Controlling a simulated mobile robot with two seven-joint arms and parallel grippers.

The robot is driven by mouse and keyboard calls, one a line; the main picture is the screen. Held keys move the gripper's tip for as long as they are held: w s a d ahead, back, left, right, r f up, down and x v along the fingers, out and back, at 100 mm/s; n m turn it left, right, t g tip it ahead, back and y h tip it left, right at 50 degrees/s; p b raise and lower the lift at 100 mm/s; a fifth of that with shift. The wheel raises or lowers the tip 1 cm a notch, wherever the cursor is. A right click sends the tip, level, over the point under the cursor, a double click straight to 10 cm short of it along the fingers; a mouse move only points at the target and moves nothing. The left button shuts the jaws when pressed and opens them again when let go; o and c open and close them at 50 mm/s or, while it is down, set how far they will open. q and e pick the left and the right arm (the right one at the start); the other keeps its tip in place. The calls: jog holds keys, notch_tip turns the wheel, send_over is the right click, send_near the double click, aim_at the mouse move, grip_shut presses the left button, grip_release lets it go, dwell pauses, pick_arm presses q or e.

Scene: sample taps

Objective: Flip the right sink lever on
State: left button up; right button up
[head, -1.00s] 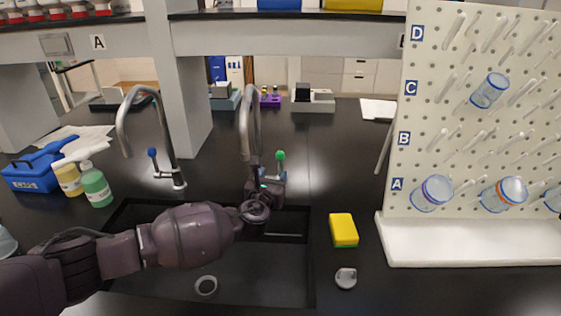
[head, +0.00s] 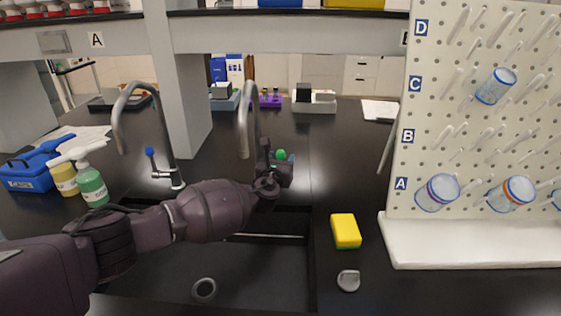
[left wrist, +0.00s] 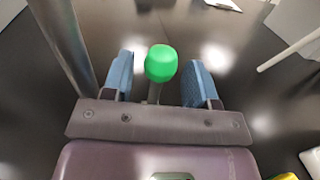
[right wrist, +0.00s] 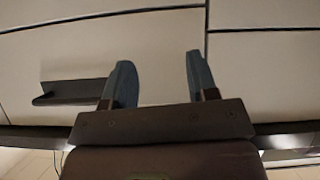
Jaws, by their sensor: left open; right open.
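The right sink lever is a thin stem with a green knob (head: 281,155), beside the right gooseneck faucet (head: 249,120). My left gripper (head: 279,160) is at the lever and partly hides its lower part. In the left wrist view the green knob (left wrist: 161,63) sits between the two open blue fingers (left wrist: 158,80), with a gap on each side. The faucet pipe (left wrist: 66,40) runs along the left of that view. My right gripper (right wrist: 157,80) is open and empty, and faces pale cabinet panels.
The left faucet has a blue-knobbed lever (head: 150,152). The black sink basin (head: 250,270) lies under my left arm. A yellow sponge (head: 345,230) and a white pegboard rack (head: 480,240) stand to the right. A green spray bottle (head: 92,186) stands at left.

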pick_arm(q)
grip_shut()
jog(key=shift+s+d, duration=0.1)
dwell(1.2)
grip_release()
jog(key=s+a+p, duration=0.2)
jog(key=s, duration=0.8)
jog(key=shift+s, duration=0.25)
